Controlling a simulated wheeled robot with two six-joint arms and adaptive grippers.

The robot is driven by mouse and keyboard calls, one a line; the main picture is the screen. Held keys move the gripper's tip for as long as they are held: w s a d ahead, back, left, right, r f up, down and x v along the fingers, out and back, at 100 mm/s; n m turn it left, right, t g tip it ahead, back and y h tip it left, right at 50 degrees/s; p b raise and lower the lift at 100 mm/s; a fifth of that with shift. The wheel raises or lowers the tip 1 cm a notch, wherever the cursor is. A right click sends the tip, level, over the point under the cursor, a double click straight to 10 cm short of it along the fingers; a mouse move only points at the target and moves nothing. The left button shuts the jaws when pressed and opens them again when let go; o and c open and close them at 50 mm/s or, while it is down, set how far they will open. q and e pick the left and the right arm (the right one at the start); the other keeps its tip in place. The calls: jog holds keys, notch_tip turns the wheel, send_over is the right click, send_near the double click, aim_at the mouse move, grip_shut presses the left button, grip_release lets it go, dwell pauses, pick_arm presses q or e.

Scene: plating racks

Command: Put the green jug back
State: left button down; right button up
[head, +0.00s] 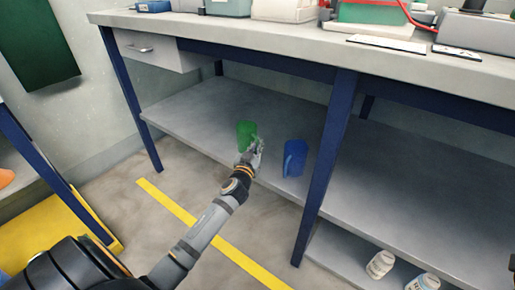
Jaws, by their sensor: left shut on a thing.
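The green jug (246,134) stands upright at the shelf (205,120) under the workbench, near its front edge. My left gripper (256,148) is at the jug's lower right side, shut on it. The fingers cover part of the jug, so its handle and base are partly hidden. I cannot tell whether the jug's base touches the shelf. My right gripper is not in view.
A blue jug (294,158) stands just right of the green one, near a blue bench leg (326,165). The shelf left of the green jug is clear. White bottles (380,264) stand low at the right. The benchtop (290,38) overhangs the shelf.

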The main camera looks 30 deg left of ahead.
pick_arm(q)
jog(key=c, duration=1.9)
grip_release()
jog(key=shift+f, duration=0.15)
jog(key=o, duration=0.4)
jog(key=shift+o, duration=0.2)
